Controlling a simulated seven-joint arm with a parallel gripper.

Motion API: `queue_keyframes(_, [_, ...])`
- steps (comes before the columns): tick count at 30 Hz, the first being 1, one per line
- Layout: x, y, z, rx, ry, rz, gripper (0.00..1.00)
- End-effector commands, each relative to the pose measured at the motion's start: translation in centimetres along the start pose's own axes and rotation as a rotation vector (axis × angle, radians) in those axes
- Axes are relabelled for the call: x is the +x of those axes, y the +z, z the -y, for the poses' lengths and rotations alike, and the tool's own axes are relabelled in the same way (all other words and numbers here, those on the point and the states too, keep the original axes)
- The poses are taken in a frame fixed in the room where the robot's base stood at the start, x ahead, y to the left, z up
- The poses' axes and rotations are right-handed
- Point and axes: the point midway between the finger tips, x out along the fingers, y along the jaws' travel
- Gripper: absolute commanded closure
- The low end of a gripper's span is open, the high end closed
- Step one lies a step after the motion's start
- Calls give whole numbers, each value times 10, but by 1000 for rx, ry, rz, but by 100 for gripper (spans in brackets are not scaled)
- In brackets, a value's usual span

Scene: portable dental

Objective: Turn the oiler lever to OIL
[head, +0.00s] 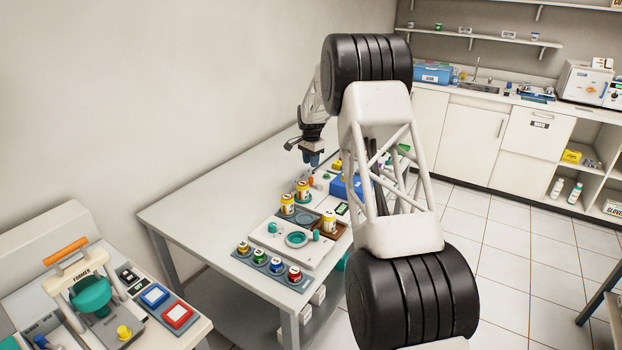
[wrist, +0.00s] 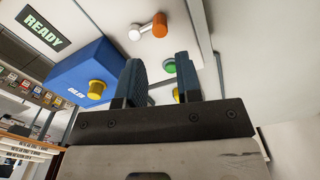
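The blue box (wrist: 68,75), labelled OILER, has a yellow knob (wrist: 97,90) on its face; the box (head: 346,188) is partly hidden behind my arm in the head view. A small lever with an orange knob (wrist: 160,24) and a white end (wrist: 135,34) is on the pale panel beside the box. I cannot read any OIL mark near it. In the head view a small orange spot (head: 310,181) shows just below my gripper (head: 312,160). In the wrist view my gripper (wrist: 159,66) is open and empty, its blue fingers apart, with the orange knob beyond them.
A green button (wrist: 170,68) shows beyond the fingers, and a READY sign (wrist: 43,32) at upper left. Yellow jars (head: 288,204), a white unit (head: 284,243) and several coloured knobs (head: 277,265) stand nearer on the table. The table's left part (head: 215,205) is clear.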

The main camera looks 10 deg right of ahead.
Motion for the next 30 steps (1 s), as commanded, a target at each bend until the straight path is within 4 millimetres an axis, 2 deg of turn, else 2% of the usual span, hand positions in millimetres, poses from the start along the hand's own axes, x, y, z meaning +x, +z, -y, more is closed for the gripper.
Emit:
queue_keyframes(11, [1,0,0,0,1,0,68])
queue_keyframes(16, [8,0,0,0,2,1,68])
queue_keyframes(30, [58,0,0,0,2,1,68])
